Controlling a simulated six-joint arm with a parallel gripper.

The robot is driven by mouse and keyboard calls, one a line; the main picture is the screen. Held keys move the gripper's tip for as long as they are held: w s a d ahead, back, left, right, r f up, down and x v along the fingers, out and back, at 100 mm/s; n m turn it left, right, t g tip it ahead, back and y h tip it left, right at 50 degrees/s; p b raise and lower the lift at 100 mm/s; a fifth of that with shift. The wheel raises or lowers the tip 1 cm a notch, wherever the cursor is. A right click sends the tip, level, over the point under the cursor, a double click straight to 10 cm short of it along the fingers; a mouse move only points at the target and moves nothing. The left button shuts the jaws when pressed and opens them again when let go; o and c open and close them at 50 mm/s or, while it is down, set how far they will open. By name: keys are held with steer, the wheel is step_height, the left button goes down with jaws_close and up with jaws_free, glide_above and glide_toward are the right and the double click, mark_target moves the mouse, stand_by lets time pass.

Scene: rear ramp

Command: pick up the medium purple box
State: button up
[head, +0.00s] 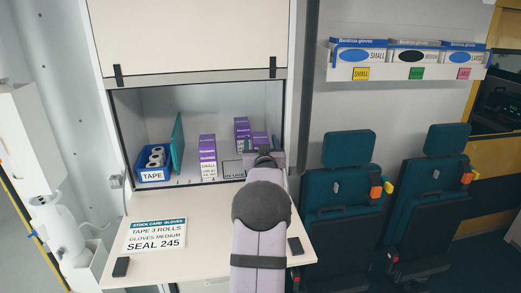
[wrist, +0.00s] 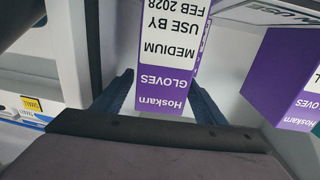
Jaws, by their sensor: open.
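My gripper (wrist: 163,98) is open, with one dark blue finger on each side of this box. I cannot tell whether the fingers touch it. In the head view my gripper (head: 266,158) is inside the cabinet at its right side. A purple box top (head: 260,139) shows just behind it, mostly hidden by my arm, and appears to be the same box.
A purple box labelled SMALL (head: 207,158) stands to the left, and another purple box (head: 242,132) further back. A blue bin of tape rolls (head: 153,176) and a teal panel (head: 178,145) are at the cabinet's left. A stock card (head: 156,234) lies on the counter (head: 195,262).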

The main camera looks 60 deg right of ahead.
mark_target(261, 137)
steer(key=shift+w+d, duration=0.2)
steer(key=shift+d, duration=0.05)
steer(key=c, duration=1.3)
steer(key=shift+r, duration=0.2)
steer(key=shift+r+b, duration=0.95)
steer(key=shift+r, duration=0.35)
steer(key=shift+s+a+r, duration=0.15)
steer(key=shift+r, duration=0.1)
steer(key=b+v, duration=0.6)
steer(key=v, duration=1.1)
steer(key=shift+a+b, duration=0.25)
steer(key=shift+b, duration=0.15)
